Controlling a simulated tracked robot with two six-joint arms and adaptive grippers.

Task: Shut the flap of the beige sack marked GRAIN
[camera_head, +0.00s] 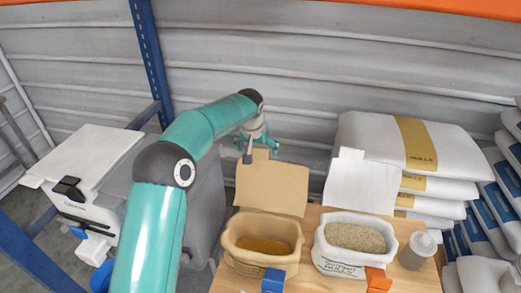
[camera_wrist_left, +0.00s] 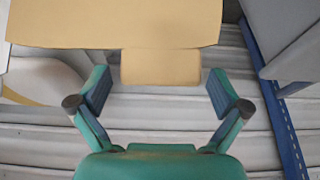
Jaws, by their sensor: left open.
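The beige sack (camera_head: 258,262) stands open on the wooden table with yellowish-brown contents showing; its marking is too small to read. Its flap (camera_head: 271,190) stands upright at the back, with a small tab on its top edge. My left gripper (camera_head: 256,147) is at that tab, at the top of the flap. In the left wrist view, the flap (camera_wrist_left: 115,22) is at the top and its tab (camera_wrist_left: 160,68) shows between the two spread fingers of my left gripper (camera_wrist_left: 158,90). The fingers are open; I cannot tell whether they touch the tab. My right gripper is not in view.
A white sack (camera_head: 338,262) with grainy contents and a raised white flap (camera_head: 360,183) stands close on the right. A blue clip (camera_head: 273,280) and an orange clip (camera_head: 378,280) sit at the sacks' fronts. A grey bottle (camera_head: 415,252) and stacked sacks (camera_head: 395,140) are further right.

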